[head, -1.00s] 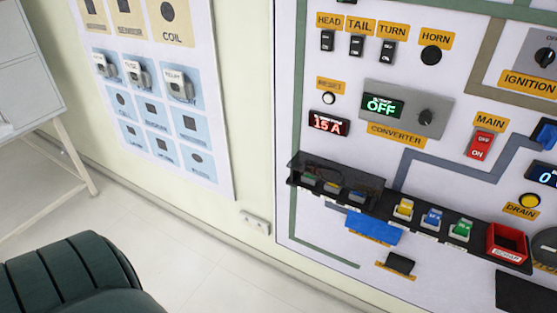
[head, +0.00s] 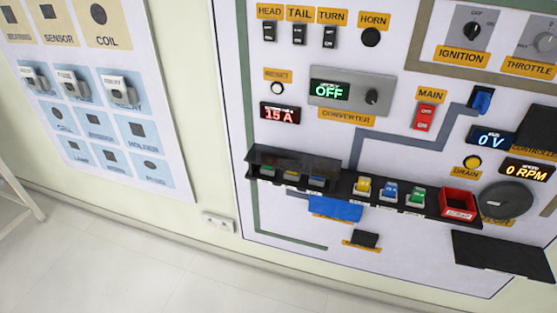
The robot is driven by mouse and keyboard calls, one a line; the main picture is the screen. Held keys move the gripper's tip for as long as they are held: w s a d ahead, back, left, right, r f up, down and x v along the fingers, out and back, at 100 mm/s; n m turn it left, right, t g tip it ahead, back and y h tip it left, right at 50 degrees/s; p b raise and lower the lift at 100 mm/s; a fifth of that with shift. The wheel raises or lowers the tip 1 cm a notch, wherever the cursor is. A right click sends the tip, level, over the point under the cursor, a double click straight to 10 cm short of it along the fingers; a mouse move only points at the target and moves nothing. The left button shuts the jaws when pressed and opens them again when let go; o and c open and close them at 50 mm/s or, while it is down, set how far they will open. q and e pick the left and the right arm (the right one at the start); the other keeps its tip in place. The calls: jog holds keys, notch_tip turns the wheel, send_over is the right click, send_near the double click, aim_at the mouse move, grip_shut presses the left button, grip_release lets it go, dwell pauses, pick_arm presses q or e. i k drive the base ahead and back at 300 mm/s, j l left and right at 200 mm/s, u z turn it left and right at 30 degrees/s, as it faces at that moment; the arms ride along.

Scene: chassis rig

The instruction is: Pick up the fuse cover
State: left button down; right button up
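A dark, see-through cover (head: 295,157), which looks like the fuse cover, sits at the left end of the black fuse shelf (head: 347,188) on the wall panel. It stands over several coloured fuses, partly seen below and through it. I cannot tell whether it is hinged or loose. Neither of my grippers is in view, and nothing is touching the cover.
To the right on the shelf are yellow (head: 363,187), blue (head: 389,193) and green (head: 416,198) fuses and a red bin (head: 459,205). A blue block (head: 335,208) sits below. A black tray (head: 500,255) juts out at lower right. The floor (head: 120,265) at lower left is clear.

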aim_at(323, 167)
jog(key=i+l+u, duration=0.45)
jog(key=l, duration=0.3)
jog(key=i+l+u, duration=0.25)
jog(key=l, duration=0.25)
jog(key=i, duration=0.1)
